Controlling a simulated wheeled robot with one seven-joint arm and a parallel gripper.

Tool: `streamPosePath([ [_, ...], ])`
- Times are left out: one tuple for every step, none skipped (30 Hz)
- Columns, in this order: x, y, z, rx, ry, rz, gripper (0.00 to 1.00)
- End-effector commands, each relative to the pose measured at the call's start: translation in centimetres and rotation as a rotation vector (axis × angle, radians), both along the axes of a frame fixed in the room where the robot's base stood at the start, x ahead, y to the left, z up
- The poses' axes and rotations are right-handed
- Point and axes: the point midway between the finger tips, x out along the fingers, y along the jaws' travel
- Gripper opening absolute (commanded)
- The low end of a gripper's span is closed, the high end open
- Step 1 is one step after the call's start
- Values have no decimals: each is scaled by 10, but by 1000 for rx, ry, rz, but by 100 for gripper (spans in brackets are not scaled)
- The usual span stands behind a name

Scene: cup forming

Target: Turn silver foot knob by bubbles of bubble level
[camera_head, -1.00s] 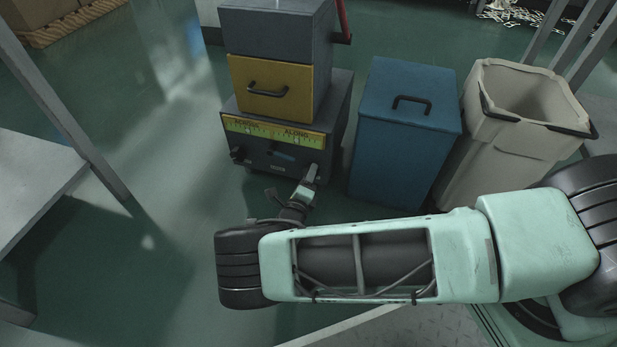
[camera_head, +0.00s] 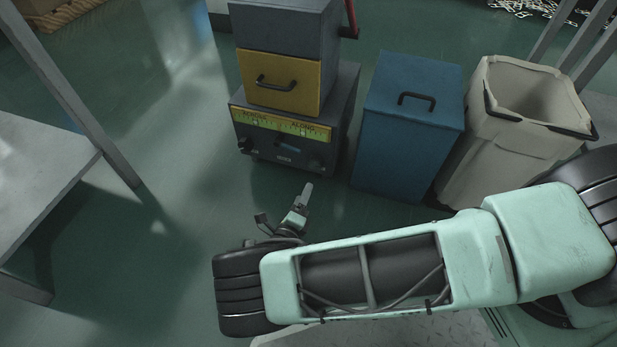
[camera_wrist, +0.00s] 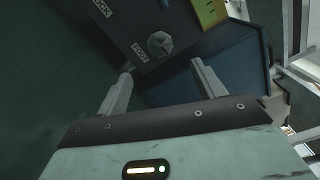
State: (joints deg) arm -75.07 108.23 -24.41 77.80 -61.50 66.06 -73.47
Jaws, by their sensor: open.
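The silver foot knob (camera_wrist: 160,44) shows in the wrist view, on a dark panel beside a FOOT label (camera_wrist: 140,51). It lies beyond my open gripper (camera_wrist: 162,68), roughly between the fingertips in the picture and apart from them. In the head view my gripper (camera_head: 304,194) is in front of and below the dark machine base (camera_head: 270,152), with floor showing between. The bubble level (camera_head: 280,123) is the yellow-green strip marked ACROSS and ALONG on that base. Its bubbles are too small to read. A corner of a yellow strip (camera_wrist: 211,12) shows in the wrist view.
A dark knob (camera_head: 246,146) is at the base's left end. A yellow drawer (camera_head: 280,83) sits above the level. A blue bin (camera_head: 408,130) and a beige bin (camera_head: 510,135) stand to the right. A grey table (camera_head: 40,180) is at left. Floor in front of the machine is clear.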

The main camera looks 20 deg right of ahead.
Motion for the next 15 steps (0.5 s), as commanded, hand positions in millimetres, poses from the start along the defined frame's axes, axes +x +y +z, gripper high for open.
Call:
streamPosePath([
  [-9,7,2,2,2,3,69],
  [-14,11,2,1,2,3,69],
  [-21,16,2,1,2,2,69],
  [-25,19,2,1,3,2,69],
  [-29,22,2,1,3,2,69],
  [-34,25,1,1,2,2,69],
  [-37,28,1,1,1,3,69],
  [-40,30,1,0,0,1,69],
  [-43,32,1,1,2,1,69],
  [-45,33,0,1,2,1,69],
  [-47,34,0,1,2,1,69],
  [-49,36,0,1,1,0,69],
  [-49,36,0,1,1,0,69],
  [-50,37,0,1,1,0,69],
  [-51,37,0,-1,1,0,69],
])
